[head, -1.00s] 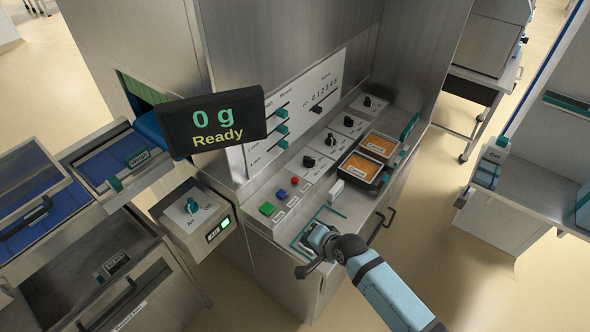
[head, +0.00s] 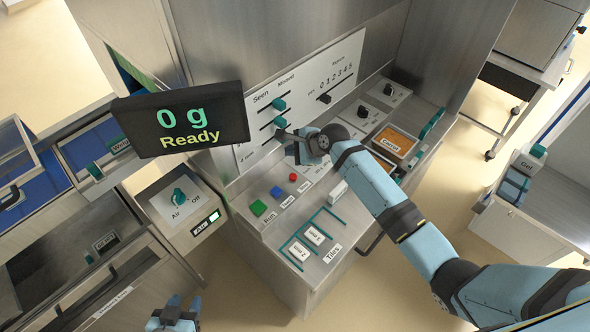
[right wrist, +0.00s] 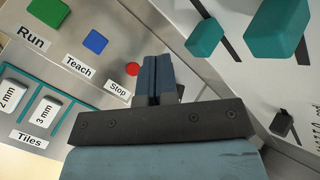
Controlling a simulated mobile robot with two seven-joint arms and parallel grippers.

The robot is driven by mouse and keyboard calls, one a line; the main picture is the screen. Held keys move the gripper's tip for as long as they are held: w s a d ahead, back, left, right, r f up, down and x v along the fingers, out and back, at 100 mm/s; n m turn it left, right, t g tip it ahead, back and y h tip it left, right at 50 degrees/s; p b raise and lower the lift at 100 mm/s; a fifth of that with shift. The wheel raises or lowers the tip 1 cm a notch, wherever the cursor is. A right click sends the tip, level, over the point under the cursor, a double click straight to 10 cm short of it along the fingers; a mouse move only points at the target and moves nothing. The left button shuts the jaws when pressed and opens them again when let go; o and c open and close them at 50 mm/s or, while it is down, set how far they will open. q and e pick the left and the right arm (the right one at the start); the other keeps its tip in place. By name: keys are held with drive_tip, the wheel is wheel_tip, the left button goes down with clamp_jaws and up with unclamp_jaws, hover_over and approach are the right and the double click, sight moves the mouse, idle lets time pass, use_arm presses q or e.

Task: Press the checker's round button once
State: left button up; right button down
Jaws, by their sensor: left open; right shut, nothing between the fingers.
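The round red button (head: 293,177), labelled Stop in the right wrist view, sits on the sloped console beside a square blue button (head: 276,192) and a square green button (head: 258,208). My right gripper (head: 281,134) is shut and empty, in front of the slider panel and above the red button in the picture. In the right wrist view the shut fingers (right wrist: 158,72) appear just right of the red button (right wrist: 132,69); I cannot tell whether they touch anything. My left gripper (head: 177,312) is open at the bottom edge, far from the console.
A display (head: 181,119) reading "0 g Ready" stands left of the console. Teal sliders (head: 279,106) are on the upright panel. Knobs and an orange tray (head: 395,141) are to the right.

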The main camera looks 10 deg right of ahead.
drive_tip(key=shift+r, duration=0.1)
idle(0.3)
drive_tip(key=b, duration=0.9)
hover_over(293, 177)
wheel_tip(293, 177, down, 7)
drive_tip(key=shift+r, duration=0.15)
drive_tip(key=shift+f, duration=0.7)
drive_tip(key=shift+s+f, duration=0.1)
drive_tip(key=shift+f, duration=0.25)
idle(0.6)
drive_tip(key=shift+f+p, duration=0.3)
drive_tip(key=shift+p, duration=0.05)
drive_tip(key=shift+f, duration=0.1)
